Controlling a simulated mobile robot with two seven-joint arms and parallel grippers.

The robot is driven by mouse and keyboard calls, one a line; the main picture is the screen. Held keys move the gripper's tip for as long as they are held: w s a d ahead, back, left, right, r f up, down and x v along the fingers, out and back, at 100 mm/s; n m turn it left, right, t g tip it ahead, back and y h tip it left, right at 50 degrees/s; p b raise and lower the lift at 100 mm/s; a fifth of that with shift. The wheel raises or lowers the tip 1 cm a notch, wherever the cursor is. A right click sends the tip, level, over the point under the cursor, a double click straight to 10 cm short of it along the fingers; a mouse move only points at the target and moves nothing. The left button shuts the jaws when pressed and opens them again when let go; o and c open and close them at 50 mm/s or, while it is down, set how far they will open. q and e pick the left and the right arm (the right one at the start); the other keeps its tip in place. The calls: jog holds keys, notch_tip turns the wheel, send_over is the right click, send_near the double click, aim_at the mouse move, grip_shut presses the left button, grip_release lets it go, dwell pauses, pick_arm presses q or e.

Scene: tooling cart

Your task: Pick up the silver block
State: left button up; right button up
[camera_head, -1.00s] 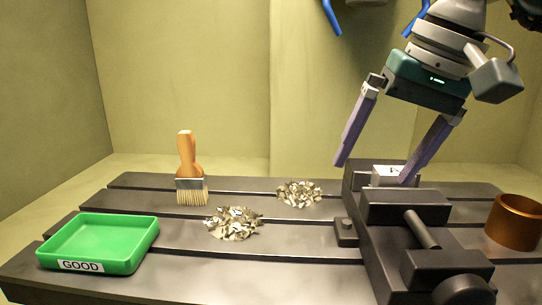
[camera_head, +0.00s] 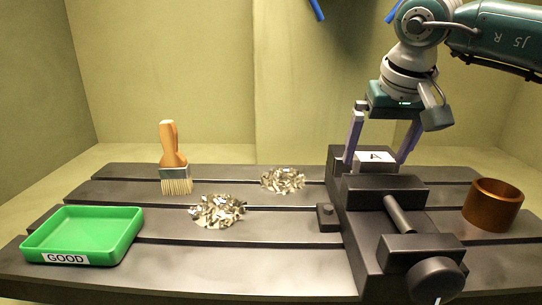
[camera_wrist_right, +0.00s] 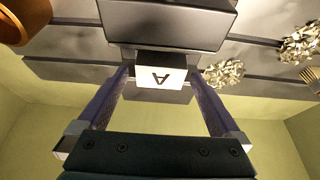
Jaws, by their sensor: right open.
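The silver block (camera_head: 375,158), marked with an "A", sits in the black vise (camera_head: 385,190) on the slotted table. It also shows in the right wrist view (camera_wrist_right: 161,72), between the finger ends. My right gripper (camera_head: 380,157) is open, its two purple fingers pointing down on either side of the block. In the right wrist view the right gripper (camera_wrist_right: 160,85) has a finger to each side of the block; whether they touch it I cannot tell. The block's lower part is hidden by the vise. My left gripper is not in view.
A green tray (camera_head: 128,232) labelled "GOOD" stands at the left front. A brush (camera_head: 172,160) stands upright behind it. Two piles of metal shavings (camera_head: 217,211) (camera_head: 283,180) lie mid-table. A copper-coloured ring (camera_head: 492,205) is right of the vise.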

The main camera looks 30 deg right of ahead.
jog(key=shift+f, duration=0.1)
jog(key=shift+c, duration=0.4)
jog(key=c, duration=1.5)
jog(key=shift+o, duration=0.2)
